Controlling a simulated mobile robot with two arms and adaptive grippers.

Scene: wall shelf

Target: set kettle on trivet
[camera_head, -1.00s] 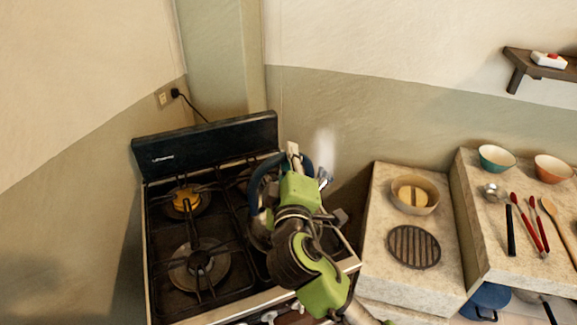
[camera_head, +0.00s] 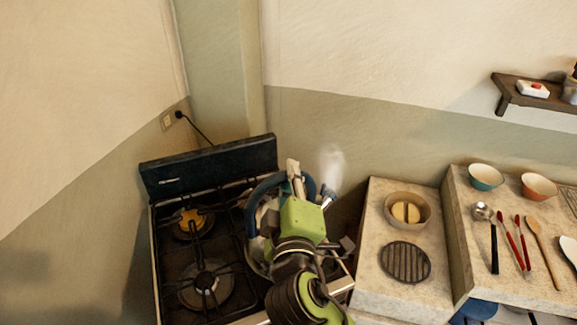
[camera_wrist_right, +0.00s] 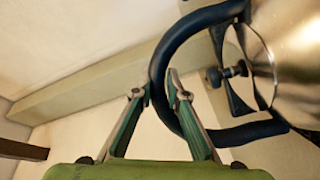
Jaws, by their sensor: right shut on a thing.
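The kettle (camera_head: 257,243) has a shiny metal body and a dark blue handle (camera_head: 256,190). In the head view it is over the right part of the stove, largely hidden behind my right gripper and arm. My right gripper (camera_head: 296,178) is shut on the kettle's handle. In the right wrist view the fingers (camera_wrist_right: 160,92) close around the handle bar, beside the metal body (camera_wrist_right: 296,45). Whether the kettle's base touches the burner is hidden. The trivet (camera_head: 405,262), a dark round slatted disc, lies empty on the counter right of the stove. My left gripper is not in view.
Steam (camera_head: 331,160) rises by the spout. A gap separates the stove (camera_head: 170,260) from the counter (camera_head: 375,205). Several utensils and two bowls occupy the higher counter at right.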

